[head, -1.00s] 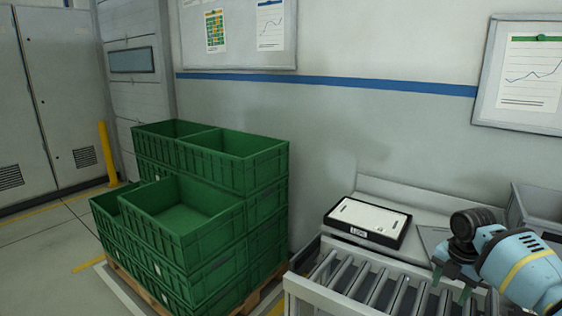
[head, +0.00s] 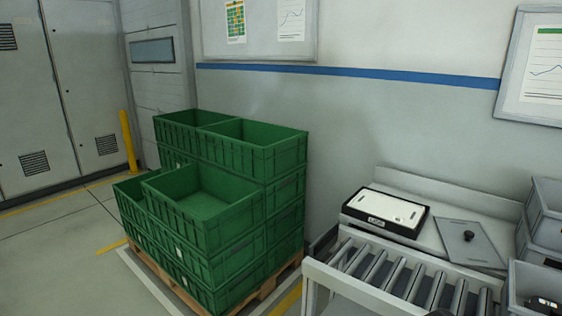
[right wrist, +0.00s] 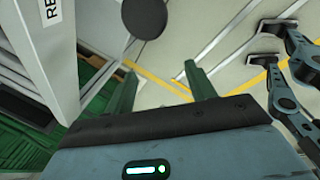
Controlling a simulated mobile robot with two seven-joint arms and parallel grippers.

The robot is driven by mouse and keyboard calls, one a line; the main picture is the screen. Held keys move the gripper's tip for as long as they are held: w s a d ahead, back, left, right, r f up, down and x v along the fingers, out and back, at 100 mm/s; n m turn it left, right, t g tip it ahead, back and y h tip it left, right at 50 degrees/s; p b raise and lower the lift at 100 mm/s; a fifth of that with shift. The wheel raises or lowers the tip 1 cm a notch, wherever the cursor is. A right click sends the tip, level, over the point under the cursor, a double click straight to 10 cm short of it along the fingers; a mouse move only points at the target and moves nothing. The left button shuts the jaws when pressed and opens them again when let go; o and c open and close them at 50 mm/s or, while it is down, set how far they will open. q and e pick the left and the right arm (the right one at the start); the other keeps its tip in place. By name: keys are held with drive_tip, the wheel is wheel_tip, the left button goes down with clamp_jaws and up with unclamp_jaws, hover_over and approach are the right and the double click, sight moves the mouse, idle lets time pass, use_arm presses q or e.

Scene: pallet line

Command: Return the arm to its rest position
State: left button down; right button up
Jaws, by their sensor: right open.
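My right gripper (right wrist: 162,92) shows in the right wrist view, its two green fingers spread apart with nothing between them. Beyond the fingers are the floor and yellow floor lines. My left gripper is not clearly in any view. Green crates (head: 205,215) stand stacked on a wooden pallet (head: 272,284) at left of centre in the head view. The top crates that show are empty.
A roller conveyor (head: 345,284) runs at the lower right. Behind it a black-edged white panel (head: 388,211) and a grey plate with a knob (head: 470,243) lie on a bench. Grey bins (head: 545,212) stand at the far right. A yellow post (head: 128,141) stands by the cabinets.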

drive_tip(key=s+a+f+m+t+y, duration=0.25)
drive_tip(key=s+a+f+m, duration=0.5)
drive_tip(key=s+a, duration=0.4)
drive_tip(key=s+r+m+t+h, duration=0.1)
drive_tip(key=s+m+t, duration=0.3)
drive_tip(key=s+m, duration=0.5)
drive_tip(key=s+r, duration=0.1)
drive_tip(key=s, duration=0.6)
drive_tip(key=shift+s+d+r+h, duration=0.25)
drive_tip(key=shift+d+r+h, duration=0.05)
drive_tip(key=shift+d+h, duration=0.05)
